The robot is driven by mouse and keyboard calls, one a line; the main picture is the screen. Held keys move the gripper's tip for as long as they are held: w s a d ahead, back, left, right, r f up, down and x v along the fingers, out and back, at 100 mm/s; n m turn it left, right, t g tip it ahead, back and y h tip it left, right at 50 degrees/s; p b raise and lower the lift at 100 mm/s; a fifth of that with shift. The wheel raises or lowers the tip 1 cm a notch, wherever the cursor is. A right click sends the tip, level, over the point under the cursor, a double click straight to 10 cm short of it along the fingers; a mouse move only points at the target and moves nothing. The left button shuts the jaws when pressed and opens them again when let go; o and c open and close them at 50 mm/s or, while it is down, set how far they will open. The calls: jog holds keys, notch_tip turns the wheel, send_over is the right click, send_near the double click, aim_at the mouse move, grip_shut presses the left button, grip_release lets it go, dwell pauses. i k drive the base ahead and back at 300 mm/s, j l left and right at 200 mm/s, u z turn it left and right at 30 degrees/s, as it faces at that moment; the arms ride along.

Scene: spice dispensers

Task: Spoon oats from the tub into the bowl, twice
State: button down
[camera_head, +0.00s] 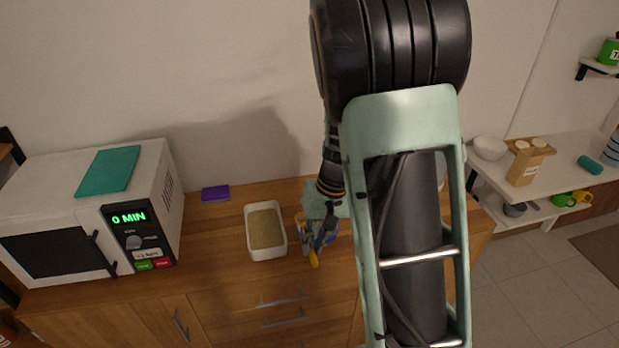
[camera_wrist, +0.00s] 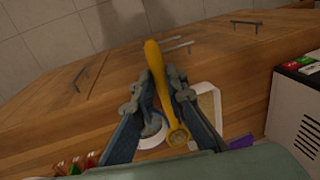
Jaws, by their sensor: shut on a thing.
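The white rectangular tub (camera_head: 283,242) stands on the wooden counter with tan oats (camera_head: 265,228) inside. My gripper (camera_head: 318,232) is just right of the tub, pointing down. It is shut on a yellow spoon (camera_head: 314,258). In the wrist view the spoon (camera_wrist: 158,70) lies between the fingers (camera_wrist: 160,88), its round head (camera_wrist: 178,137) at the lower end; whether it carries oats cannot be told. A blue and white bowl (camera_wrist: 152,141) shows partly behind the fingers, beside the tub (camera_wrist: 218,108). In the head view the gripper mostly hides the bowl (camera_head: 331,236).
A white microwave (camera_head: 60,220) with a teal item (camera_head: 110,171) on top stands at the left. A purple block (camera_head: 215,193) lies at the counter's back. A white shelf (camera_head: 570,165) with several items is at the right. Counter left of the tub is clear.

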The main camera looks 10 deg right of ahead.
aim_at(266, 239)
jog(key=z, duration=2.85)
jog(key=k+j, duration=0.7)
jog(key=j, duration=0.2)
jog(key=k+j, duration=0.3)
jog(key=j, duration=0.15)
